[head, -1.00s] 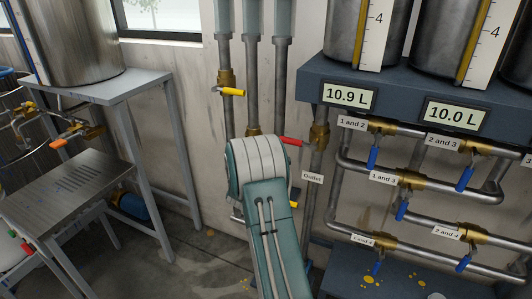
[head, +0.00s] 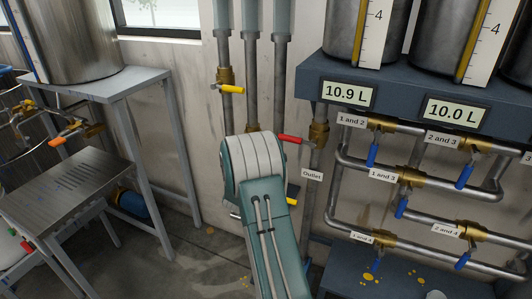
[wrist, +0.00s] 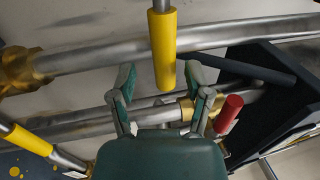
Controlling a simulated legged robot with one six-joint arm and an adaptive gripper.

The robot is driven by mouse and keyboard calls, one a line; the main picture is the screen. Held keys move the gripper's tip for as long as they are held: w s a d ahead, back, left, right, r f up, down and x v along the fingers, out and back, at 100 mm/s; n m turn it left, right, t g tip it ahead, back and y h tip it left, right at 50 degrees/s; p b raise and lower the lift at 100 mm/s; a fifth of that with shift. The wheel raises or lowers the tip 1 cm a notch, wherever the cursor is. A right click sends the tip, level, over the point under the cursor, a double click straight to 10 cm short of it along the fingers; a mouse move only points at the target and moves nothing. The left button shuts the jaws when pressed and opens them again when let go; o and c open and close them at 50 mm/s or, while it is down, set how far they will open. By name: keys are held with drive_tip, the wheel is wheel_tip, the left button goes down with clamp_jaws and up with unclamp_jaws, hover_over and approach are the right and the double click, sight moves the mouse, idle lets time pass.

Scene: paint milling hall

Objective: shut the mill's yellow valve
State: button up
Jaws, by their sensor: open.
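In the wrist view, my gripper (wrist: 161,84) is open, with one fingertip on each side of a yellow valve handle (wrist: 163,48). The handle's end reaches between the fingers, with gaps visible on both sides; I cannot tell its depth. A second yellow handle (wrist: 27,139) is at lower left. In the head view, one yellow handle (head: 231,89) sticks out sideways from a brass valve on the left pipe. Another yellow handle (head: 293,201) shows partly beside my arm. My arm hides the gripper there. I cannot tell which handle is the mill's.
A red handle (head: 289,138) sits by the "Outlet" label (head: 312,175) and also shows right of my gripper in the wrist view (wrist: 229,113). Pipes with several blue levers (head: 371,155) fill the right. A metal table (head: 65,190) stands left, with floor between.

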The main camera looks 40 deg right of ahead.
drive_tip(key=v, duration=1)
drive_tip(key=w+a+r+n+t+y, duration=0.5)
drive_tip(key=a+r+n+y, duration=0.2)
drive_tip(key=a+n+y, duration=0.1)
drive_tip(key=s+a+r+n+y, duration=0.25)
drive_tip(key=a+n+y, duration=0.2)
drive_tip(key=a, duration=0.25)
drive_tip(key=s+a+r+n+y, duration=0.2)
drive_tip(key=a+r+n+y, duration=0.15)
drive_tip(key=a+n, duration=0.3)
drive_tip(key=s+a+n+g+y, duration=0.1)
drive_tip(key=s+a+n+g, duration=0.1)
drive_tip(key=s, duration=0.6)
drive_tip(key=s+a+n+g+y, duration=0.1)
drive_tip(key=s+a+n, duration=0.3)
drive_tip(key=s, duration=0.5)
drive_tip(key=s+a+n+g, duration=0.3)
drive_tip(key=s+n, duration=0.3)
drive_tip(key=s, duration=0.2)
drive_tip(key=shift+s+n+g+y, duration=0.25)
drive_tip(key=shift+n+g+y, duration=0.15)
drive_tip(key=shift+g, duration=0.1)
